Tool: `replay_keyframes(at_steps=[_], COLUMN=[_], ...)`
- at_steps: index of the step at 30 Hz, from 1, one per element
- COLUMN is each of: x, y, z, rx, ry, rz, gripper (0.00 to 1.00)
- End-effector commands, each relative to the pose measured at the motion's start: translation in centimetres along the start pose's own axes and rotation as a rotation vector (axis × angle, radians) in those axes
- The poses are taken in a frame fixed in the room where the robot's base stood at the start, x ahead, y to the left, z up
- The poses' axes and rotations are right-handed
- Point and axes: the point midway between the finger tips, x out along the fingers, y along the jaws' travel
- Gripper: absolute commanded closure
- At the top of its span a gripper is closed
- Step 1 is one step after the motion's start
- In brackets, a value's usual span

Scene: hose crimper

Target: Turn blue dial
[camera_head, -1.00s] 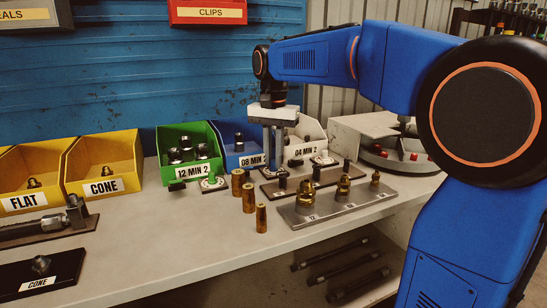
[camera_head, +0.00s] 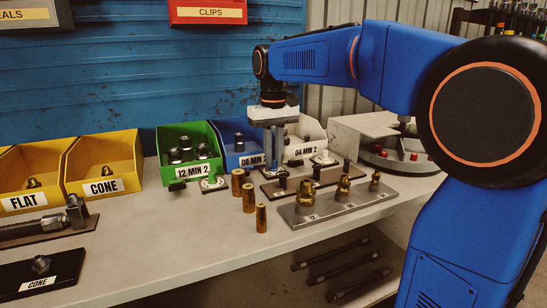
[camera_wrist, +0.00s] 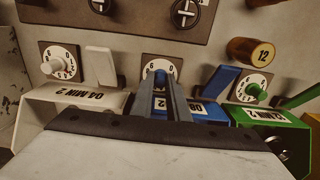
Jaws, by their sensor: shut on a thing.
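The blue dial (camera_wrist: 160,78) is at the middle of the wrist view, on a white number plate (camera_wrist: 162,62) in front of the bin labelled 08 MIN 2. My gripper (camera_wrist: 162,78) is shut on it, with a finger on either side. The fingers hide much of the dial and plate. In the head view my gripper (camera_head: 273,168) points straight down at the bench, between the blue bin (camera_head: 238,158) and white bin (camera_head: 304,150). The dial is mostly hidden there.
A green dial (camera_wrist: 255,91) and a white dial (camera_wrist: 57,64) stand on either side. A blue lever (camera_wrist: 218,84) and a white lever (camera_wrist: 100,64) are close to my fingers. Brass cylinders (camera_head: 249,198) and a fittings plate (camera_head: 335,204) lie nearer the bench edge.

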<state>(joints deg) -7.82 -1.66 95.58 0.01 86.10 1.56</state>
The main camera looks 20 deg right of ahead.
Motion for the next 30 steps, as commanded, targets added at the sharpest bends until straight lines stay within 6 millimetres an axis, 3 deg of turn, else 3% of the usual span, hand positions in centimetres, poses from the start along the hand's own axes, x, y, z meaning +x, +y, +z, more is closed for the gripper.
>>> replay_keyframes(at_steps=[12,30], x=[-0.05,-0.06], y=[0.01,0.01], z=[-0.02,-0.03], rx=[-0.224,-0.27], ry=[0.002,0.002], rz=[0.0,0.0], gripper=[1.0,1.0])
